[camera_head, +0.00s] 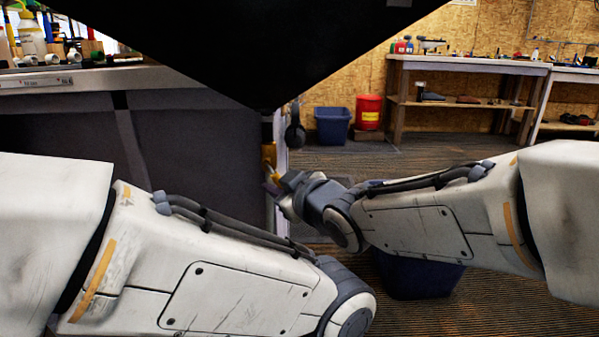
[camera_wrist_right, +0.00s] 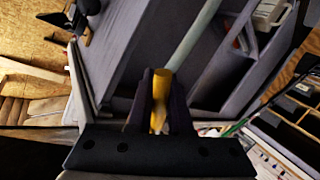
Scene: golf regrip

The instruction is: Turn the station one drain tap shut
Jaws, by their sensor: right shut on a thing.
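The yellow drain tap handle (camera_wrist_right: 160,88) sits between the two dark fingers of my right gripper (camera_wrist_right: 158,78) in the right wrist view, and the fingers are closed on it. In the head view the yellow tap part (camera_head: 269,154) shows at the right end of the dark bench side, just above my right gripper (camera_head: 273,177). The tap body and its outlet are mostly hidden, so I cannot tell the handle's angle. My left arm crosses the lower left, and its gripper is out of view.
A pale pipe (camera_wrist_right: 196,36) runs behind the handle. The workbench (camera_head: 90,80) stands left, with headphones (camera_head: 295,134) hanging at its end. A blue bin (camera_head: 332,125) and red can (camera_head: 368,112) stand behind. Another blue bin (camera_head: 420,277) is below my right arm. A dark shape covers the top.

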